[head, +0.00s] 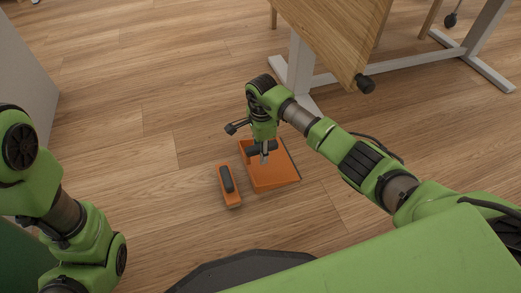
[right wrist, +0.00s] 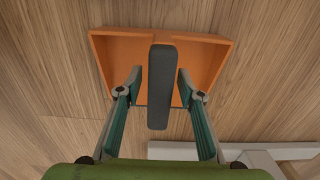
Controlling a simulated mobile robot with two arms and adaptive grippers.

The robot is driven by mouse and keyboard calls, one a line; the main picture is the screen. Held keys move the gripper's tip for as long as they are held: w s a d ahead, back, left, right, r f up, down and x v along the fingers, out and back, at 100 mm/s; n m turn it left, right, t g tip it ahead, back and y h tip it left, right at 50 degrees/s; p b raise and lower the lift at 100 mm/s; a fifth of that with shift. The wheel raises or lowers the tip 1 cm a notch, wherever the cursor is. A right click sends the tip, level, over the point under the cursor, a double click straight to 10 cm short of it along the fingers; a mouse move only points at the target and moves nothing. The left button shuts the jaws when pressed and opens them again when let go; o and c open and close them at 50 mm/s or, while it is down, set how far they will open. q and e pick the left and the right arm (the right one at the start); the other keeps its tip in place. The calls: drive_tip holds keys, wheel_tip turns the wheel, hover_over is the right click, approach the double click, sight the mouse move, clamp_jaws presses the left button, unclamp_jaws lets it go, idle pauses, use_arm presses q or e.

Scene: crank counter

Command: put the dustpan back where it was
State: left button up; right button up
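The orange dustpan (head: 276,179) lies on the wooden floor near the middle of the head view. In the right wrist view the dustpan (right wrist: 118,55) shows its tray and its dark grey handle (right wrist: 158,100). My right gripper (head: 264,157) is over the dustpan and points down. In the right wrist view my right gripper (right wrist: 160,82) is open, one finger on each side of the handle, with visible gaps. Its exact height relative to the handle is hard to tell. My left arm shows at the left of the head view, but its gripper is out of view.
An orange brush (head: 229,187) with a dark grip lies just left of the dustpan. A wooden-topped table (head: 335,35) with pale metal legs (head: 301,65) stands behind. A grey cabinet side (head: 25,70) is at far left. Floor left of the brush is clear.

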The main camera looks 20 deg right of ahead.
wheel_tip(320, 180, up, 8)
drive_tip(key=p, duration=0.5)
drive_tip(key=shift+d+f+p, duration=0.1)
drive_tip(key=shift+p, duration=0.2)
